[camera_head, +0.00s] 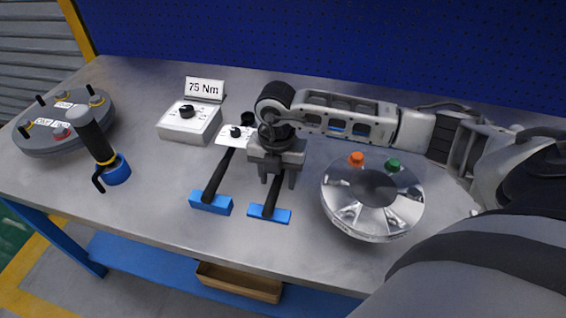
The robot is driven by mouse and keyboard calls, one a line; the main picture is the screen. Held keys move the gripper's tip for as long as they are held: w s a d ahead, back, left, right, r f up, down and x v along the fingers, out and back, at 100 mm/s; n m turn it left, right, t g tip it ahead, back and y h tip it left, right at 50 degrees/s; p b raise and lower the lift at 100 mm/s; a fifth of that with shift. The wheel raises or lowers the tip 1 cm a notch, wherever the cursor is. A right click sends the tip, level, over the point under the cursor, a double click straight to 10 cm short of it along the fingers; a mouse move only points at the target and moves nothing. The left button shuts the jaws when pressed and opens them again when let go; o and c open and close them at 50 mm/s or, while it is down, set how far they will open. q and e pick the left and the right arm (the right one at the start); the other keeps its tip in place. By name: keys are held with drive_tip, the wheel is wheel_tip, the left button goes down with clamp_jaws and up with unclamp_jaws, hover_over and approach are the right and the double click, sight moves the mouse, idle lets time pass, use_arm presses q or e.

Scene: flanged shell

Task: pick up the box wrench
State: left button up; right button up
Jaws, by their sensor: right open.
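Two black-handled tools lie side by side in blue rests near the middle of the table. My right gripper (278,181) points down over the right-hand tool (272,201), which I take to be the box wrench. Its fingers are open, one on each side of the dark handle. I cannot tell whether they touch it. The far end of this tool is hidden by the gripper and wrist. The other tool (218,176) lies to the left, clear of the gripper. My left gripper is out of view.
A silver flanged shell (372,222) with an orange and a green knob stands right of the gripper. A grey box (188,124) stands by a "75 Nm" sign (204,89). Further left are an upright black-handled tool (95,137) and a round grey fixture (45,135). The front-left tabletop is clear.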

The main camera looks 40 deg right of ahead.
sight(277, 178)
clamp_jaws()
drive_tip(key=shift+r, duration=0.1)
drive_tip(key=shift+w+r, duration=0.1)
drive_tip(key=shift+r, duration=0.35)
wheel_tip(277, 178, up, 2)
drive_tip(key=shift+r+b, duration=0.2)
drive_tip(key=shift+b, duration=0.3)
drive_tip(key=s+a+r+b, duration=0.1)
drive_tip(key=s+a+r, duration=0.5)
drive_tip(key=s+r, duration=0.3)
drive_tip(key=s, duration=0.3)
drive_tip(key=shift+s+a+r, duration=0.25)
drive_tip(key=shift+a+r, duration=0.05)
drive_tip(key=c, duration=0.9)
unclamp_jaws()
